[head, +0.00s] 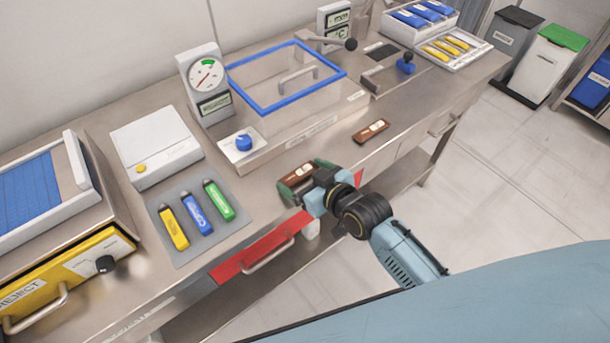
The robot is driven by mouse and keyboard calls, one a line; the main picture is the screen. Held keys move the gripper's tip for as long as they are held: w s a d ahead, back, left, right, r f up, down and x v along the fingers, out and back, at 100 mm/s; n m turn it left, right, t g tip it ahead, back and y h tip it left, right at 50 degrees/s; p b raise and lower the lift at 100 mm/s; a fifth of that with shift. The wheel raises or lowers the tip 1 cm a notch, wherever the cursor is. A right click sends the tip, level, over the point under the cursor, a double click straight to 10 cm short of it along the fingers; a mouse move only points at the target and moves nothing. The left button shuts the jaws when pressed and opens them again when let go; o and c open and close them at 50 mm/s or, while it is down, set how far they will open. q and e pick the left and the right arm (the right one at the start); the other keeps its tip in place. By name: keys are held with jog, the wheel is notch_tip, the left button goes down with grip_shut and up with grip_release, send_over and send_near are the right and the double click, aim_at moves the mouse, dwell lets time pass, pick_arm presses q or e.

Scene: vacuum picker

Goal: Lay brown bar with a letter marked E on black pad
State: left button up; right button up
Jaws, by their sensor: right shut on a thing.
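My right gripper (305,181) reaches in from the lower right and is shut on a brown bar (296,173) with a pale label, at the front part of the steel bench. I cannot read a letter on it, and the jaws hide part of it. A second brown bar (371,131) with a pale label lies on the bench to the right, apart from the gripper. A dark rectangular pad (381,51) lies at the back right, beside a blue-knobbed lever. My left gripper is not in view.
A blue-rimmed clear box (284,106) and a dial gauge (206,77) stand behind the held bar. Yellow, blue and green sticks lie on a grey mat (205,244) at left. A tray of yellow sticks (450,62) stands at the back right. A red drawer (262,248) is below the bench edge.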

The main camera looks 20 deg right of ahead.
jog(key=shift+f, duration=0.15)
jog(key=shift+f, duration=0.15)
jog(key=o, duration=0.7)
jog(key=shift+c, duration=0.2)
jog(key=shift+f+b, duration=0.1)
jog(key=shift+b, duration=0.65)
jog(key=p+v, duration=0.1)
jog(key=v, duration=1.2)
jog(key=shift+d+p, duration=0.2)
jog(key=shift+p, duration=0.15)
jog(key=shift+s, duration=0.1)
